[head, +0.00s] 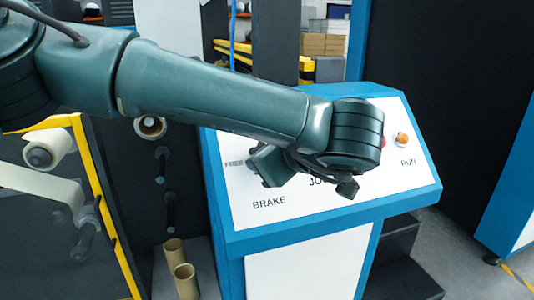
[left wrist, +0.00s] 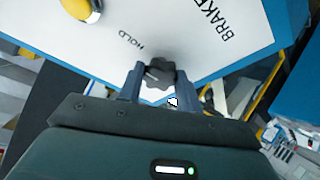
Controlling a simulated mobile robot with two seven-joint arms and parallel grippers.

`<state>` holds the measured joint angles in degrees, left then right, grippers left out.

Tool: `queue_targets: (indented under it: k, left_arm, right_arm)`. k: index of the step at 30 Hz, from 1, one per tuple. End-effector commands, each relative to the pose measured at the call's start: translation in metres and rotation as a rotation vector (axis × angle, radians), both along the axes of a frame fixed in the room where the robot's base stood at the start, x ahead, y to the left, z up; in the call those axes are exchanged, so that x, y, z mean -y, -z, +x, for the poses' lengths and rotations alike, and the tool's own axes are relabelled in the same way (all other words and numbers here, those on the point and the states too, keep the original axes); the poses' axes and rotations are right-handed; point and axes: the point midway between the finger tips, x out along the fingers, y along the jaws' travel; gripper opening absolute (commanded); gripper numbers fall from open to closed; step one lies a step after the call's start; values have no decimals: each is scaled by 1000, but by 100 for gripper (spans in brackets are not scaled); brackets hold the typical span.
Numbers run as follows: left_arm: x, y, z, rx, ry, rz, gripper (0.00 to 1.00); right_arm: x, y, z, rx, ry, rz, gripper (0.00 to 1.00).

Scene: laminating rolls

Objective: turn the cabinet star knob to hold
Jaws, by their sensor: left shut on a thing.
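The dark star knob (left wrist: 159,73) is on the sloped white face of the cabinet (head: 310,205), between the printed words HOLD (left wrist: 131,39) and BRAKE (left wrist: 213,20). In the left wrist view my left gripper (left wrist: 158,82) has one finger on each side of the knob and is shut on it. A small white mark (left wrist: 173,102) shows beside the knob; I cannot tell which setting it points to. In the head view my left gripper (head: 266,166) is over the left part of the panel, above BRAKE, and hides the knob. My right gripper is not in view.
An orange button (head: 402,139) and part of a red one (head: 383,142) are at the panel's right. A yellow rounded part (left wrist: 80,8) shows in the wrist view. Cardboard tubes (head: 186,281) stand left of the cabinet; a yellow-framed machine (head: 105,215) is farther left.

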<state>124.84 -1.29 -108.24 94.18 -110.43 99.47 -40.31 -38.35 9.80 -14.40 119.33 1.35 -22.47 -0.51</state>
Motion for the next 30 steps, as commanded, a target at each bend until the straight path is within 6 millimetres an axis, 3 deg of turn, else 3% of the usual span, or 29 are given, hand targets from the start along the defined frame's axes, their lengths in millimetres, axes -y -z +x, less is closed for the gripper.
queue_targets:
  k: [1,2,9,20,30]
  left_arm:
    - [1,0,0,0,3,2,12]
    - [1,0,0,0,3,2,36]
    - [0,0,0,0,2,1,56]
    - [4,-3,-6,1,2,1,57]
    - [33,-35,-60,3,4,0,57]
  right_arm:
    - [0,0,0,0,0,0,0]
    - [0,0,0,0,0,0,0]
    - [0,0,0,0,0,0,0]
    - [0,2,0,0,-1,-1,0]
    - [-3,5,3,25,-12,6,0]
